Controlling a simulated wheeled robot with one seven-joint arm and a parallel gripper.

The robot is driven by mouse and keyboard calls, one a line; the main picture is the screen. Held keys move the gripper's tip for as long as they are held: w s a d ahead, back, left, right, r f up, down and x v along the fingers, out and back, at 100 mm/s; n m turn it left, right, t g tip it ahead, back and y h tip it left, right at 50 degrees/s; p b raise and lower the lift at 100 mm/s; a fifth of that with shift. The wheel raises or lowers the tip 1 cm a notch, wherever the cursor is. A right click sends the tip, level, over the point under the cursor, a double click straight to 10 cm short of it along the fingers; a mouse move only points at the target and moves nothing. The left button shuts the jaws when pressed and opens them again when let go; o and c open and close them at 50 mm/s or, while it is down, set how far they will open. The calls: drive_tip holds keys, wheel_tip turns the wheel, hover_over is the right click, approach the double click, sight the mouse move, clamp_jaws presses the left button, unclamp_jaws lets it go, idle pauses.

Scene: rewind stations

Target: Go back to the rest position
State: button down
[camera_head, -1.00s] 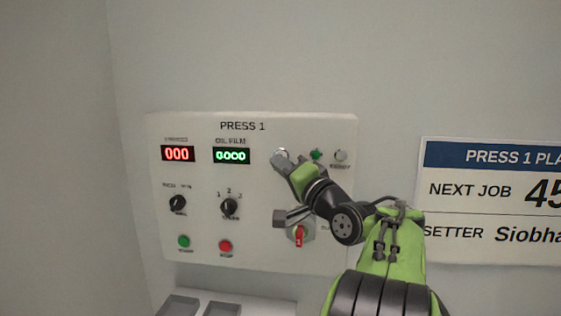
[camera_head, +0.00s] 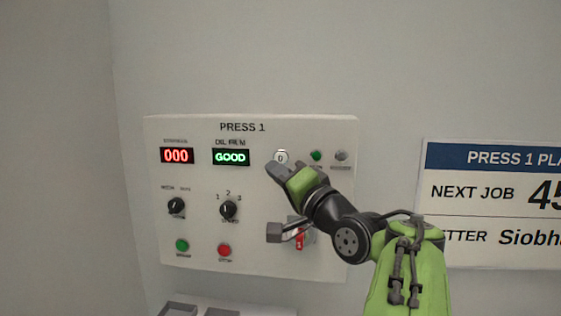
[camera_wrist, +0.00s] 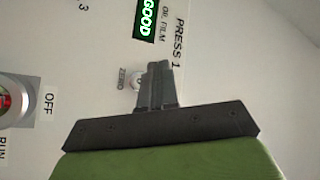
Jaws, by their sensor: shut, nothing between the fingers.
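My gripper (camera_head: 272,168) is in front of the PRESS 1 panel (camera_head: 200,238), just below a small round button (camera_head: 281,156) marked 0. It is shut and empty. In the wrist view my gripper (camera_wrist: 155,68) shows its fingers together, with the small button (camera_wrist: 138,82) labelled ZERO partly behind them. I cannot tell from these views whether the fingertips touch the panel. The oil film display (camera_head: 231,157) reads GOOD in green. The other display (camera_head: 177,155) reads 000 in red.
Two dark knobs, a green button (camera_head: 182,245) and a red button (camera_head: 224,250) sit on the panel's left. A red-handled switch (camera_head: 299,241) is partly behind my arm. A sign (camera_head: 480,205) hangs at the right. Grey trays (camera_head: 178,310) lie below. The wall above is clear.

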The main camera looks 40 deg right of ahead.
idle(0.6)
drive_tip(key=a+f+n+g+y, duration=0.25)
drive_tip(key=a+f, duration=0.35)
drive_tip(key=a, duration=0.3)
drive_tip(key=a+f+n+g+y, duration=0.1)
drive_tip(key=a+f+n+g, duration=0.3)
drive_tip(key=a+f, duration=0.4)
drive_tip(key=s+a+f+n+g, duration=0.3)
drive_tip(key=s+a+f+g, duration=0.1)
drive_tip(key=s+f, duration=0.3)
drive_tip(key=s+a+f+n+g, duration=0.3)
drive_tip(key=s+f, duration=0.5)
drive_tip(key=s, duration=0.3)
drive_tip(key=shift+a+f+n+g+h, duration=0.35)
drive_tip(key=shift+a+g, duration=0.2)
drive_tip(key=shift+g, duration=0.1)
drive_tip(key=shift+r, duration=0.1)
